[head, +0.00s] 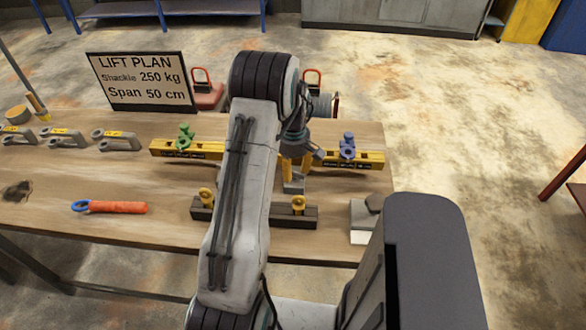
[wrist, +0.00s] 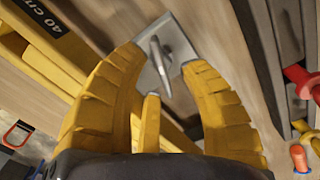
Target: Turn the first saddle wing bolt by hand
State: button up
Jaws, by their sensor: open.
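A yellow beam (head: 372,160) lies across the table and carries a green saddle (head: 185,137) at the left and a blue saddle (head: 347,147) at the right. Each saddle has an upright part like a bolt, too small to tell as a wing bolt. Which saddle is first cannot be told. My gripper (head: 296,165) hangs over the table between the saddles, pointing down. In the wrist view its yellow fingers are apart around nothing held. A grey metal plate with a raised fin (wrist: 173,50) lies beyond the fingertips. The beam (wrist: 40,55) runs along the left there.
An orange-handled tool (head: 118,207), several grey shackles (head: 118,140) and a grey block (head: 362,216) are also on the table. The lift plan sign (head: 140,82) stands behind.

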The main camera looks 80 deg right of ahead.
jog(key=shift+f, duration=0.2)
grip_shut()
dwell(0.4)
